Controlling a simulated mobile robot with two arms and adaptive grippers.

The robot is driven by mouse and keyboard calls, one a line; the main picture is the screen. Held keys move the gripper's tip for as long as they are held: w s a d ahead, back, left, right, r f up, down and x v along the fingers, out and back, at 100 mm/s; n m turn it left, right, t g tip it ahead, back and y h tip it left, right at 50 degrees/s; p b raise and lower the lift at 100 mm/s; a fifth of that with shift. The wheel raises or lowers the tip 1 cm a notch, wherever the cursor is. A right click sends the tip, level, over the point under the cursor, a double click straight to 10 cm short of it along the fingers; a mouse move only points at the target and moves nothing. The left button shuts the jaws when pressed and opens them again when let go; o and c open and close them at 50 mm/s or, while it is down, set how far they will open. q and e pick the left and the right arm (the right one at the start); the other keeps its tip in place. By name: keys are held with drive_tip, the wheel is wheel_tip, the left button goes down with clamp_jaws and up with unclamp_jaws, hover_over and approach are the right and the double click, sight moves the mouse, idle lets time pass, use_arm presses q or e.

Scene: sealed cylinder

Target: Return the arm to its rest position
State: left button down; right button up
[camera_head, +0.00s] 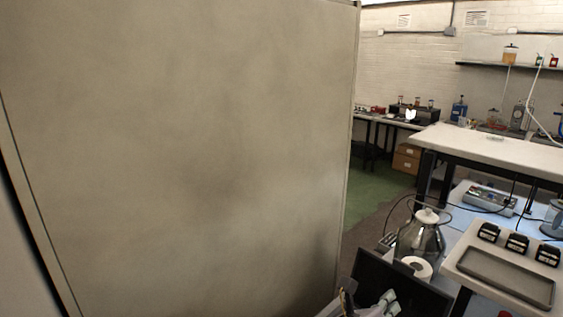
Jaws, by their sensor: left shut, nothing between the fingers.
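I cannot make out either of my grippers or arms in the head view. A large, flat, beige panel (190,150) fills the left and middle of the view at close range. It hides everything behind it. No sealed cylinder can be picked out with certainty.
At the lower right, a glass vessel with a white lid (424,240) stands near a white roll (416,267) and a black bin (375,275) with pale items. A grey tray (505,278) lies on a bench. A white-topped table (480,148) stands behind. Green floor (383,190) shows beyond the panel.

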use_arm(q)
drive_tip(key=s+a+f+n+y, duration=0.2)
drive_tip(key=s+a+f+n, duration=0.15)
drive_tip(key=a+n, duration=0.4)
drive_tip(key=s+a+f+n+g+y, duration=0.1)
drive_tip(key=s+a+f+n+y, duration=0.1)
drive_tip(key=a+f+n, duration=0.4)
drive_tip(key=s+a+f+n+y, duration=0.2)
drive_tip(key=a+n, duration=0.6)
drive_tip(key=n, duration=0.2)
drive_tip(key=s+a+f+n+g+y, duration=0.35)
drive_tip(key=s+a+n, duration=0.25)
drive_tip(key=s+a, duration=0.4)
drive_tip(key=s+a+f+n+g+y, duration=0.2)
drive_tip(key=s+a+f+n, duration=0.35)
drive_tip(key=s+a, duration=0.5)
wheel_tip(320, 180, down, 27)
drive_tip(key=w+g+b, duration=0.1)
drive_tip(key=b, duration=0.3)
drive_tip(key=s+a+f+b, duration=0.1)
drive_tip(key=s+a+f, duration=0.1)
drive_tip(key=s+f, duration=0.6)
drive_tip(key=s+a+f+g+b, duration=0.1)
drive_tip(key=s+f+b, duration=0.1)
drive_tip(key=s+f, duration=0.7)
wheel_tip(320, 180, down, 6)
drive_tip(key=shift+s+a+r+b, duration=0.2)
drive_tip(key=shift+a+b, duration=0.1)
drive_tip(key=shift+a, duration=0.1)
drive_tip(key=shift+g, duration=0.25)
